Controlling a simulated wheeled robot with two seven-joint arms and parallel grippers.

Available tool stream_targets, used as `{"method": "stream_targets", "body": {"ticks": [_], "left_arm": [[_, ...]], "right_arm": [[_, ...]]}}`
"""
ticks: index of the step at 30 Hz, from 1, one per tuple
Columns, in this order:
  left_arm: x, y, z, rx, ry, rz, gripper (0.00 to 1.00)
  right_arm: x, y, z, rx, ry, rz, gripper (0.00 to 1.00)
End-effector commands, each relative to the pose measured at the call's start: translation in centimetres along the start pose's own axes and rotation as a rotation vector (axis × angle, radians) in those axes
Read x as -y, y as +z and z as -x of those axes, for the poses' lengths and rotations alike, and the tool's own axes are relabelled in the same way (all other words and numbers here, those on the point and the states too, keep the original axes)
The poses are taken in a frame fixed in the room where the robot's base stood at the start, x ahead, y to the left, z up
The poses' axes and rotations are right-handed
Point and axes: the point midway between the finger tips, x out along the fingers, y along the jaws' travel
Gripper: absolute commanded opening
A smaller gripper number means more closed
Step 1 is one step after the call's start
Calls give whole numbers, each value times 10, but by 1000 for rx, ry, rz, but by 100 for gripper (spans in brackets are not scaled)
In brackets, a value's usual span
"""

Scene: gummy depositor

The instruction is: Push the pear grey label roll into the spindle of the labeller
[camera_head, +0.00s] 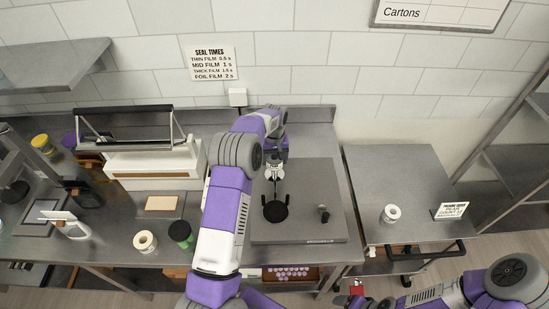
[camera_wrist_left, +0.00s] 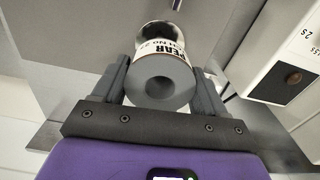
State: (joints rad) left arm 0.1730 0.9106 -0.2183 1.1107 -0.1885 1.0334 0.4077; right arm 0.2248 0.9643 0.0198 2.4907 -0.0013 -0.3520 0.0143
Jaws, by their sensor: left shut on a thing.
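The pear grey label roll (camera_wrist_left: 165,80) is in the left wrist view, with a grey end, a dark centre hole and a white band reading PEAR. My left gripper (camera_wrist_left: 165,88) is shut on it, one finger on each side. A shiny round metal part (camera_wrist_left: 155,38) shows just past the roll; I cannot tell whether they touch. In the head view my left gripper (camera_head: 274,165) is above what looks like the labeller, a grey flat unit (camera_head: 300,222) with a black disc (camera_head: 275,211). The spindle is not clearly visible.
A white sealer (camera_head: 150,165) stands left of my left arm. Another white roll (camera_head: 391,213) and a small sign (camera_head: 451,211) are on the right cart, otherwise mostly clear.

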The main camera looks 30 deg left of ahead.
Motion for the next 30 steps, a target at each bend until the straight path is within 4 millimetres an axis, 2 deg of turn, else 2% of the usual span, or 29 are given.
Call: {"method": "stream_targets", "body": {"ticks": [30], "left_arm": [[0,0,-37,0,0,0,17]], "right_arm": [[-9,-1,-24,0,0,0,85]]}}
